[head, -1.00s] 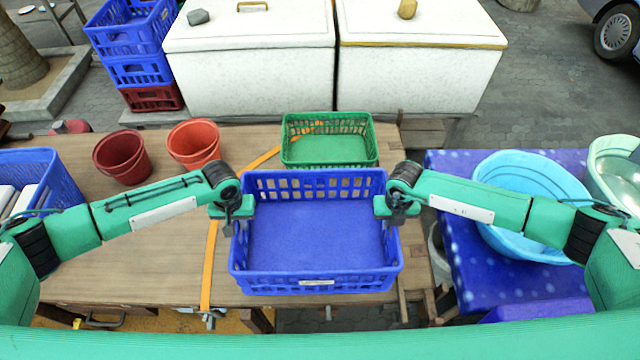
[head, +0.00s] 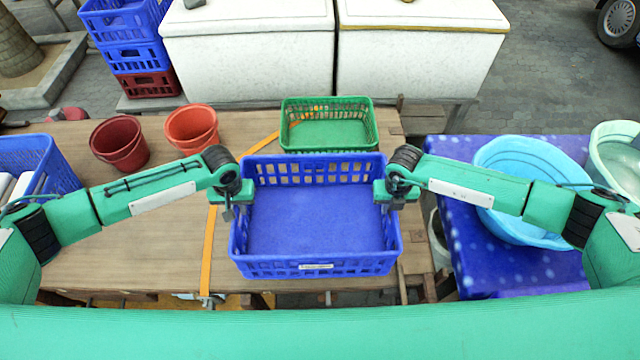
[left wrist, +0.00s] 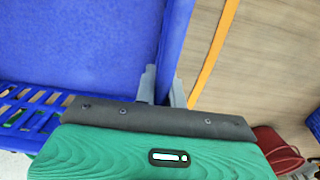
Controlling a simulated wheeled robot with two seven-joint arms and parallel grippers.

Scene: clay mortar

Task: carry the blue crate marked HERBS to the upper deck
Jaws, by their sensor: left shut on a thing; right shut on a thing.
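The blue crate (head: 316,222) is empty and hangs level between my two arms, in front of me in the head view. A small white label shows on its near wall, too small to read. My left gripper (head: 230,208) is shut on the crate's left wall. In the left wrist view the gripper's fingers (left wrist: 163,90) straddle the crate's wall (left wrist: 172,45). My right gripper (head: 394,200) is shut on the crate's right wall. The crate covers part of the wooden table top, and whether it touches the table is hard to tell. I cannot make out an upper deck for certain.
A green basket (head: 328,138) stands just behind the crate on the wooden table (head: 150,235). Two red buckets (head: 120,144) and another blue crate (head: 40,165) stand to the left. A blue-covered table (head: 480,250) with a light blue basin (head: 525,225) is at right.

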